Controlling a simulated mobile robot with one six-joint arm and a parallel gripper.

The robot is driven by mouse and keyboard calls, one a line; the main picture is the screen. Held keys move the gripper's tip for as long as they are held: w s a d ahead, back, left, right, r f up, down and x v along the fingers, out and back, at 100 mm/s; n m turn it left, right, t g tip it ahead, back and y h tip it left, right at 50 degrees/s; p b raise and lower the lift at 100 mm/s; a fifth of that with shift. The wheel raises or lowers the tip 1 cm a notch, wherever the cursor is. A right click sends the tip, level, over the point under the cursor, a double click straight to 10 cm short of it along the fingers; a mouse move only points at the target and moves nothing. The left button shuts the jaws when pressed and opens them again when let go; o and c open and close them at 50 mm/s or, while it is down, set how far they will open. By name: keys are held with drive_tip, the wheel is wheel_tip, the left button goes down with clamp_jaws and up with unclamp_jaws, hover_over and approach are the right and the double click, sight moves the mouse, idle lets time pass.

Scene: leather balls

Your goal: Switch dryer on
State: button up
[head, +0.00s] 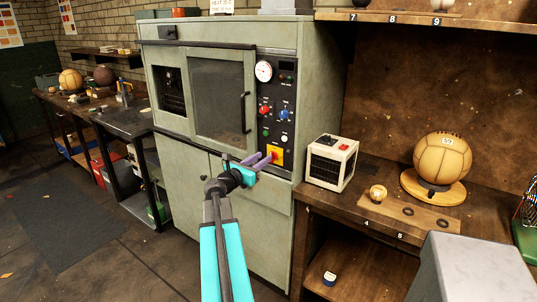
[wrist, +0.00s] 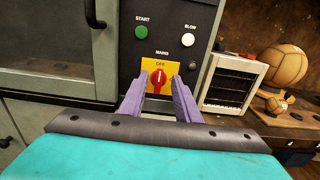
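The dryer (head: 216,160) is a tall grey-green cabinet with a dark control panel on its right side. Low on the panel is a yellow mains plate with a red rotary switch (wrist: 159,79); the word OFF shows above the knob. A green START button (wrist: 141,33) and a white BLOW button (wrist: 188,39) sit above it. My gripper (wrist: 160,86) has purple fingers, apart, one on each side of the red knob in the wrist view. Whether they touch it I cannot tell. In the head view my gripper (head: 265,160) partly covers the yellow plate.
A small white heater-like box (head: 332,162) stands on the workbench right of the dryer. A stitched leather ball (head: 442,159) rests on a round wooden stand. A grey box (head: 470,268) fills the lower right. Dark floor lies open at the left.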

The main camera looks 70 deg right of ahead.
sight(271, 153)
drive_tip(key=shift+p+x, duration=0.35)
drive_tip(key=shift+x, duration=2.4)
drive_tip(key=shift+c, duration=0.2)
clamp_jaws()
drive_tip(key=shift+a, duration=0.35)
drive_tip(key=shift+d+f, duration=0.15)
drive_tip(key=shift+d, duration=0.1)
